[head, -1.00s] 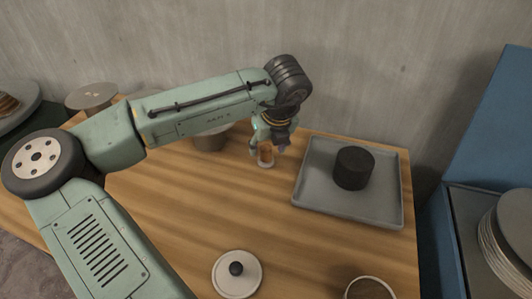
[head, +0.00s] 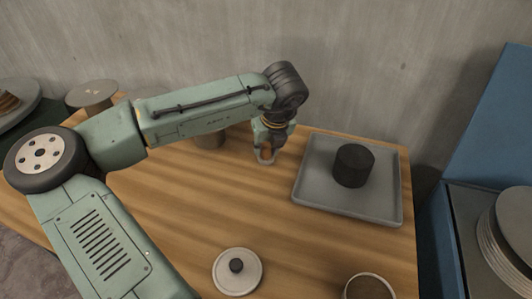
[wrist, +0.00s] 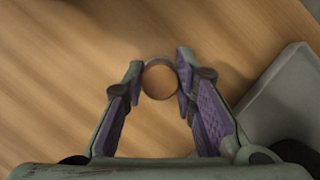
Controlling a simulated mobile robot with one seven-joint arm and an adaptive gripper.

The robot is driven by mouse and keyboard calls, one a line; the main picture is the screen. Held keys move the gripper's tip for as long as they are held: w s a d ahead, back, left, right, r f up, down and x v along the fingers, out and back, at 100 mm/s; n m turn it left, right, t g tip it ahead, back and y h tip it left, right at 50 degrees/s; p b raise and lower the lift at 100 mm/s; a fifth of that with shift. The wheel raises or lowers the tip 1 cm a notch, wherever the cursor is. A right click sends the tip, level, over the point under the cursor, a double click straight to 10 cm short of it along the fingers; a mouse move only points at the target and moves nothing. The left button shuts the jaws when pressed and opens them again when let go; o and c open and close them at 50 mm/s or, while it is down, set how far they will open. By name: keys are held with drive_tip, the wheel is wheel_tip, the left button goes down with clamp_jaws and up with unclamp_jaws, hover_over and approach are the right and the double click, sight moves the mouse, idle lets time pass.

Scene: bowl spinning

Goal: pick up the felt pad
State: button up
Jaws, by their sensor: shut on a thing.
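A small round piece with a pale rim and a brown middle (wrist: 159,79) sits between the fingertips of my gripper (wrist: 160,68) in the wrist view. I cannot tell whether its middle is solid or open onto the wood, nor for certain that it is the felt pad. In the head view my gripper (head: 267,152) points down at the table, and the pale rim of the piece (head: 265,160) shows below the fingers. The fingers are shut on its sides. It looks to be at table level; any gap beneath is hidden.
A grey tray (head: 310,192) with a black cylinder (head: 353,166) stands right of my gripper. A white lid with a dark knob (head: 237,272) and a round container (head: 369,287) are at the front. A brown pot (head: 210,139) is partly hidden behind my arm. The middle table is clear.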

sight(266, 145)
clamp_jaws()
drive_tip(key=shift+r, duration=0.1)
drive_tip(key=shift+r+b, duration=0.3)
drive_tip(key=shift+r, duration=0.25)
wheel_tip(266, 145, up, 2)
drive_tip(key=shift+r+b, duration=0.1)
drive_tip(key=shift+b, duration=0.25)
drive_tip(key=s+d+r+b, duration=0.1)
drive_tip(key=s+d+b, duration=0.1)
drive_tip(key=s, duration=1.4)
drive_tip(key=shift+r+b, duration=0.25)
drive_tip(key=shift+b, duration=0.2)
drive_tip(key=shift+o, duration=1.4)
unclamp_jaws()
drive_tip(key=c, duration=0.4)
